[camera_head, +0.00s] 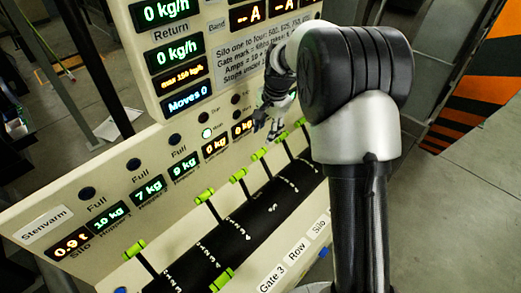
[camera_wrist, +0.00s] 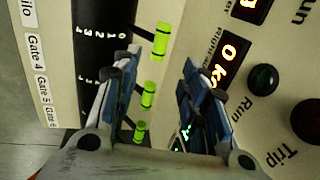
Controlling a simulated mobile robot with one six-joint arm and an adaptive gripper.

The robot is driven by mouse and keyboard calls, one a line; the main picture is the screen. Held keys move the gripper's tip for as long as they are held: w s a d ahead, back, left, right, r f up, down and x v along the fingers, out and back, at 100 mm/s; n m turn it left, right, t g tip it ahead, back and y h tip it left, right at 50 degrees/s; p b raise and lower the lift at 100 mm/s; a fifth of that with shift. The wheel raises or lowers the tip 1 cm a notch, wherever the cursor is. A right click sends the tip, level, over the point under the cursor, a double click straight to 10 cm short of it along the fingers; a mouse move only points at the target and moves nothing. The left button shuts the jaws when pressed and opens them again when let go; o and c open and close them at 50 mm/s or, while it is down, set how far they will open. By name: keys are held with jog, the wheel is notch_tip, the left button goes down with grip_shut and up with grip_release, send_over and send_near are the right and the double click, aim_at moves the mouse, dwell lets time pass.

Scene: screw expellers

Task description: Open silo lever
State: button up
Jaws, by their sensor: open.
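Several levers with bright green handles stand in a row along a black scale strip (camera_head: 270,207) numbered 0 to 4. A "Silo" label (camera_head: 319,226) is on the strip's lower side; it also shows at the upper left of the wrist view (camera_wrist: 26,13). I cannot tell which lever belongs to it. My gripper (camera_head: 272,118) is over the panel near the far levers. In the wrist view my gripper (camera_wrist: 158,66) is open. One green handle (camera_wrist: 148,95) appears between the fingers, another (camera_wrist: 161,41) just beyond the fingertips, a third (camera_wrist: 140,131) nearer. No contact is visible.
The cream panel (camera_head: 60,195) carries displays, including a silo display reading 0.9 t (camera_head: 72,243). Open floor (camera_head: 470,205) lies to the right.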

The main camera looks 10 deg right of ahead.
aim_at(260, 152)
jog(key=f, duration=0.3)
jog(key=w+f, duration=0.1)
jog(key=f, duration=0.3)
jog(key=w+a+f+b, duration=0.1)
jog(key=f, duration=0.3)
jog(key=shift+a+f, duration=0.1)
jog(key=shift+c, duration=0.2)
grip_shut()
